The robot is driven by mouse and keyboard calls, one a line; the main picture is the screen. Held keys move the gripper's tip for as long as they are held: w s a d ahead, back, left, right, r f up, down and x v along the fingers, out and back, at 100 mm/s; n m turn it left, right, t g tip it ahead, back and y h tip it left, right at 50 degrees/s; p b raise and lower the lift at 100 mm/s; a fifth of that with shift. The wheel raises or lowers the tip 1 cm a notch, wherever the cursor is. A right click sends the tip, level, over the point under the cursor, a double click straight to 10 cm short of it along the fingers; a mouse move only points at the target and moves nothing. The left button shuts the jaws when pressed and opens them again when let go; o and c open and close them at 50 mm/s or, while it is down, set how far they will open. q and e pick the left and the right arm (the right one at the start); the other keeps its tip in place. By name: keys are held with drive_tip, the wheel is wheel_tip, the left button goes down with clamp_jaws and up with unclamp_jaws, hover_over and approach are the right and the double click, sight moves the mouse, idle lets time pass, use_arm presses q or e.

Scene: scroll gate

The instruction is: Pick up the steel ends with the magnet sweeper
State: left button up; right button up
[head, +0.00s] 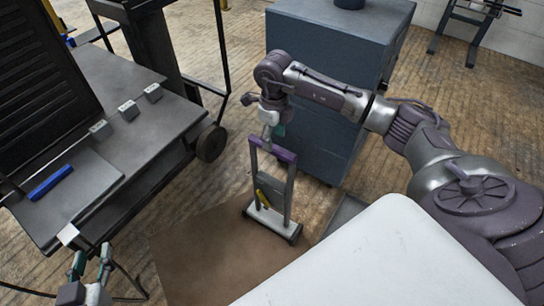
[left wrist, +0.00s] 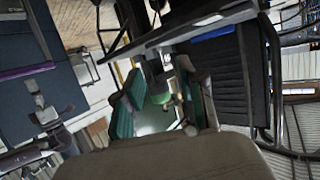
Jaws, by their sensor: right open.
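The magnet sweeper (head: 290,200) stands upright on the floor in the head view, with a purple top handle (head: 283,153), a yellow part on its frame and a pale, low base. My right gripper (head: 272,137) is open and points down at the handle's left end; whether it touches the handle is not clear. My left gripper (head: 91,262) is low at the left, its fingers apart. Its teal finger pads also show spread in the left wrist view (left wrist: 162,105), with nothing clearly held. I cannot make out any steel ends.
A grey bench (head: 165,115) with several small tagged blocks along its edge and a blue bar (head: 50,182) is at left. A blue-grey cabinet (head: 320,100) stands behind the sweeper. A brown mat (head: 200,265) lies in front of it. A white surface (head: 385,260) fills the lower right.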

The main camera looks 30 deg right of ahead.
drive_tip(key=f, duration=0.1)
drive_tip(key=f+b, duration=0.1)
drive_tip(key=f, duration=0.1)
drive_tip(key=f+b, duration=0.1)
drive_tip(key=f, duration=0.1)
drive_tip(key=shift+w+a+f, duration=0.1)
drive_tip(key=shift+w+f, duration=0.05)
drive_tip(key=shift+w, duration=0.15)
use_arm(q)
wheel_tip(320, 180, up, 8)
drive_tip(key=w+d+t+h, duration=0.1)
drive_tip(key=t, duration=0.4)
drive_tip(key=shift+w+d+r+t+h, duration=0.25)
drive_tip(key=shift+w+d+t+h, duration=0.05)
drive_tip(key=shift+d+t+h, duration=0.1)
use_arm(e)
drive_tip(key=shift+f, duration=0.2)
use_arm(q)
drive_tip(key=shift+r, duration=0.25)
use_arm(e)
drive_tip(key=shift+f, duration=0.3)
clamp_jaws()
drive_tip(key=shift+w+r, duration=0.1)
drive_tip(key=shift+r, duration=0.05)
